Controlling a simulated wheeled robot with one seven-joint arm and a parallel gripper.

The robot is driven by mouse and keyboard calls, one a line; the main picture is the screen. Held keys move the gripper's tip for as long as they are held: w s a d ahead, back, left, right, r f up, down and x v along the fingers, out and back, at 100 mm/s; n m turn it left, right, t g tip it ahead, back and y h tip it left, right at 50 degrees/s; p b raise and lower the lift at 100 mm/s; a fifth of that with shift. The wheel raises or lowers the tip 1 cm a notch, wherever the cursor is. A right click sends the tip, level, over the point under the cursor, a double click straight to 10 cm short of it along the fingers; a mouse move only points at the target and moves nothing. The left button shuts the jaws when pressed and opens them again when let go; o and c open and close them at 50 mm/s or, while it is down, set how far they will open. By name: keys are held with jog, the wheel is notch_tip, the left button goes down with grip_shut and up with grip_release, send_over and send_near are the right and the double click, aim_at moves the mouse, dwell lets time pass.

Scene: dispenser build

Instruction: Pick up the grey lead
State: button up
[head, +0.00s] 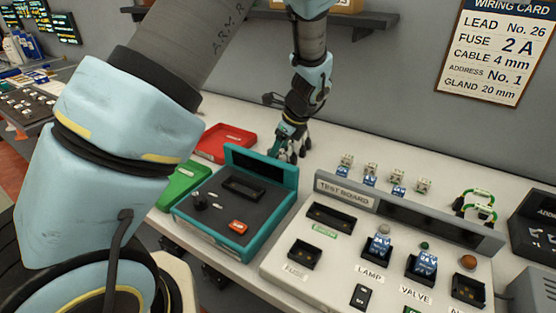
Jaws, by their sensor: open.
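My gripper (292,154) is open, pointing down just behind the teal-framed device (238,205), near the red tray. Its fingertips are small and partly merge with the dark parts around them. I cannot make out a grey lead; the area behind the teal device is partly hidden by it and by my arm. Two looped leads (478,203) with green on them stand on the table at the right, behind the test board (325,262), well apart from my gripper.
A red tray (222,141) and a green tray (178,186) lie left of the teal device. Several small blocks (370,172) stand behind the test board. A wiring card (494,52) hangs on the wall, reading lead No. 26. White table shows between gripper and blocks.

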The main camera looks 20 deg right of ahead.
jog(key=shift+x, duration=1.25)
jog(key=shift+c, duration=0.2)
grip_shut()
